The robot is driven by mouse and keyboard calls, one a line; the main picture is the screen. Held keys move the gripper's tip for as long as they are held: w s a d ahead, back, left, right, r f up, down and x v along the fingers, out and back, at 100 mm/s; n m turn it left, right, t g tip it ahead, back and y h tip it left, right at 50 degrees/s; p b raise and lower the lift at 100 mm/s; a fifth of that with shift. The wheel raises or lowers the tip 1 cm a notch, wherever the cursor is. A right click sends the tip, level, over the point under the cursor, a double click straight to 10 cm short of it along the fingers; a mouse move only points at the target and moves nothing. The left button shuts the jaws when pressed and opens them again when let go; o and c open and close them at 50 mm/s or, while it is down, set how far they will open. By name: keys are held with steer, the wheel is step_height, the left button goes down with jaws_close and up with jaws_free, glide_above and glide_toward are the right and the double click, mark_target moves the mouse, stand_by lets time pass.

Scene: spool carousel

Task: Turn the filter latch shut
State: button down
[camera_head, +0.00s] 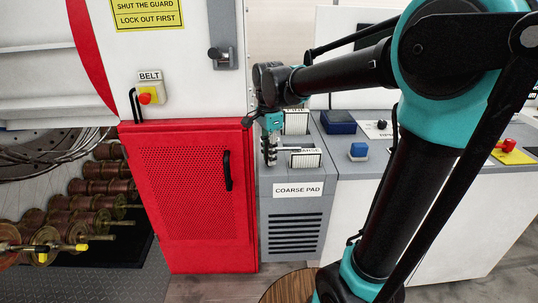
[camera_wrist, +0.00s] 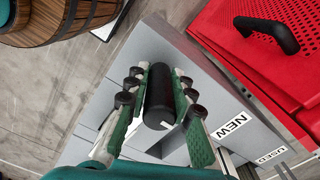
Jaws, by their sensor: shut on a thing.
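My gripper (camera_head: 270,148) reaches down at the top left of the grey filter cabinet (camera_head: 293,236), by the plates marked FINE and COARSE. In the wrist view my gripper (camera_wrist: 158,78) has its green-padded fingers on both sides of a black rounded handle (camera_wrist: 158,100), which looks like the filter latch's grip. The fingers are shut on it. The latch's base and its pivot are hidden by the fingers, so I cannot tell its angle. In the head view my gripper hides the handle.
A red mesh door (camera_head: 190,195) with a black handle (camera_head: 227,170) stands close on the left. A grey bench with a blue button (camera_head: 359,150) is at right. A wooden barrel (camera_wrist: 70,18) stands near the cabinet's front. Cables and brown spools (camera_head: 105,187) are far left.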

stand_by(0.4)
steer(key=c, duration=1.3)
jaws_free()
step_height(320, 180, up, 12)
